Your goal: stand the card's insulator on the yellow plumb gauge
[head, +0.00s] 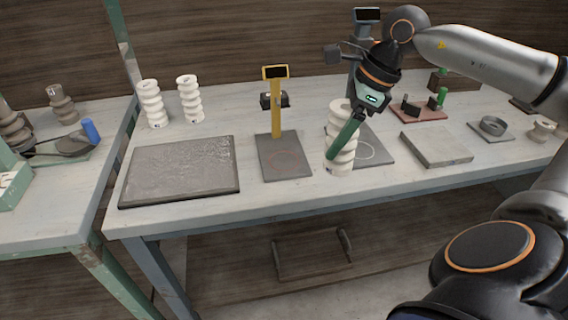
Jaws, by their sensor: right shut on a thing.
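My right gripper (338,150) reaches in from the right with its green fingers closed on a white ribbed insulator (339,113). The insulator is close to upright. I cannot tell whether its foot touches anything. The yellow plumb gauge (276,118) stands just left of it, with a yellow post, a dark clamp-like part and a flat grey base (284,168) marked with a faint ring. That base is bare. Two more white ribbed insulators (152,103) (190,98) stand at the back left. No card can be made out. My left gripper is not in view.
A grey gauge (365,38) stands behind my right gripper, its base (377,150) partly hidden by the held insulator. A grey slab (180,170) lies left, a smaller block (436,148) right.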

